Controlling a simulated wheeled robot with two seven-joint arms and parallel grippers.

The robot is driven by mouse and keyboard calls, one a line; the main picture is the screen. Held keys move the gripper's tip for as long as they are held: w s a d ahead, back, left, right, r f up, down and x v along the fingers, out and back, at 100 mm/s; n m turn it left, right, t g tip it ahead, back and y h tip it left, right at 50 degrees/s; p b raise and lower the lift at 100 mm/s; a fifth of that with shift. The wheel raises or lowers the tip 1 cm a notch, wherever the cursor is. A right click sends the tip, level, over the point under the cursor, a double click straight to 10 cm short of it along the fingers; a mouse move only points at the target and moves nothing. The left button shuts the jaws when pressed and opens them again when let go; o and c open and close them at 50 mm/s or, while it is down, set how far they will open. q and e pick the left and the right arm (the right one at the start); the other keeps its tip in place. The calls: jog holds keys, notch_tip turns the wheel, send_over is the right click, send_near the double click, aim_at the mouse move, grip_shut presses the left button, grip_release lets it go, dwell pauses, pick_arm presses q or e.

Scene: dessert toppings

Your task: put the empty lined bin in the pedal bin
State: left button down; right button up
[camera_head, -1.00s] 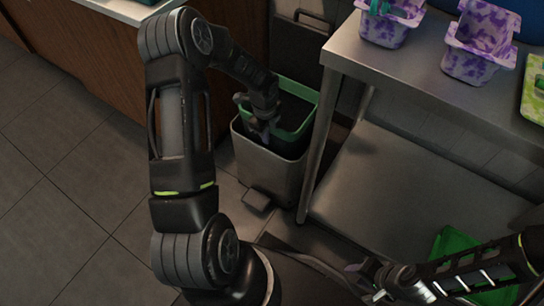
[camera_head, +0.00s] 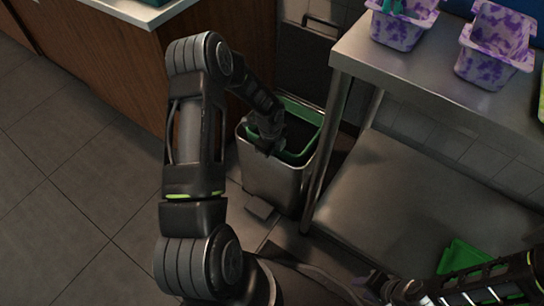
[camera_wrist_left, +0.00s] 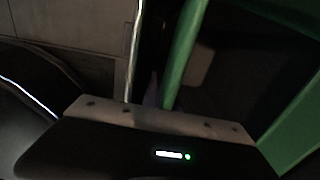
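The pedal bin (camera_head: 268,180) is a grey metal box on the floor beside the metal table, with its top open. The lined bin is a green tub with a dark inside (camera_head: 318,116). It sits mostly down inside the pedal bin's mouth, its green rim showing at the top. My left gripper (camera_head: 268,146) reaches down to the near left rim of the lined bin and appears shut on it; the fingertips are partly hidden. The left wrist view is dark and shows the green rim (camera_wrist_left: 184,50) close by. My right gripper (camera_head: 378,287) is low at the right, its fingers unclear.
The metal table (camera_head: 440,95) stands right of the pedal bin, with a lower shelf (camera_head: 385,200) and purple-patterned tubs (camera_head: 494,52) on top. A green item (camera_head: 462,257) lies low at the right. A wooden counter (camera_head: 120,60) is behind left. The left floor is clear.

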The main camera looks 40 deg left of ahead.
pick_arm(q)
jog(key=shift+r, duration=0.1)
jog(key=shift+f+b, duration=0.5)
jog(key=shift+f, duration=0.1)
jog(key=c, duration=1.9)
grip_release()
jog(key=r+p, duration=0.1)
jog(key=r, duration=0.3)
jog(key=r+p, duration=0.1)
jog(key=r, duration=0.3)
jog(key=r+p, duration=0.2)
jog(key=r, duration=0.2)
jog(key=shift+s, duration=0.25)
jog(key=shift+r, duration=0.6)
